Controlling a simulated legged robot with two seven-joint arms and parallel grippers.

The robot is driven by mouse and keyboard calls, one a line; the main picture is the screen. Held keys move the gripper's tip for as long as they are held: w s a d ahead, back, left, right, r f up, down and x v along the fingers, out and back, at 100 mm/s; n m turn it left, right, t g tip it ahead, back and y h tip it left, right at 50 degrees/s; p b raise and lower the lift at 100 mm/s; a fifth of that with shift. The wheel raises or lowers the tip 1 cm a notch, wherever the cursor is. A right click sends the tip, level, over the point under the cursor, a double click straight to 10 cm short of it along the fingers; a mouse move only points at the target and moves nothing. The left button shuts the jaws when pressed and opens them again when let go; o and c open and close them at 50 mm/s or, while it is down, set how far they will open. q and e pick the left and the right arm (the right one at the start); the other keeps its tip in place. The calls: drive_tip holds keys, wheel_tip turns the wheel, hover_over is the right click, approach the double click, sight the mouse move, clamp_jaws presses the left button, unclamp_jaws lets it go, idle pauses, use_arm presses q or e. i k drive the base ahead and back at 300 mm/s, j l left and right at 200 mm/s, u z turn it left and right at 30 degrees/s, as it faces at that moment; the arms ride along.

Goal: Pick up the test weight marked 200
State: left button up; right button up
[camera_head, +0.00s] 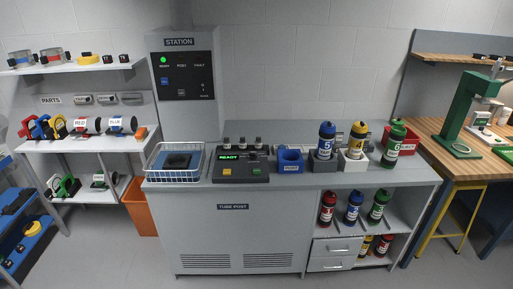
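I cannot make out a weight marked 200. Several small dark knobbed objects (243,142) stand in a row behind the control box (240,166) on the grey counter. They may be weights, but their markings are too small to read. Two small dark items (123,59) on the top left shelf are also too small to identify. Neither of my grippers shows in the head view.
The grey counter (330,183) carries a wire basket (174,175), a blue holder (290,161) and bottles marked 5 (326,143), 4 (357,143) and 6 (394,146). A parts shelf (95,146) stands left, a wooden bench (440,130) with a green press (465,110) right.

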sight(258, 142)
drive_tip(key=i+u, duration=0.1)
drive_tip(key=u, duration=0.55)
drive_tip(key=i+l+u, duration=0.4)
drive_tip(key=l, duration=0.15)
drive_tip(key=l+u, duration=0.2)
drive_tip(key=l, duration=0.15)
drive_tip(key=i+l+u, duration=0.15)
drive_tip(key=l, duration=0.2)
drive_tip(key=i+l+u, duration=0.2)
drive_tip(key=l, duration=0.15)
drive_tip(key=i+l, duration=0.1)
drive_tip(key=l, duration=0.55)
drive_tip(key=i+l, duration=0.1)
drive_tip(key=l, duration=0.55)
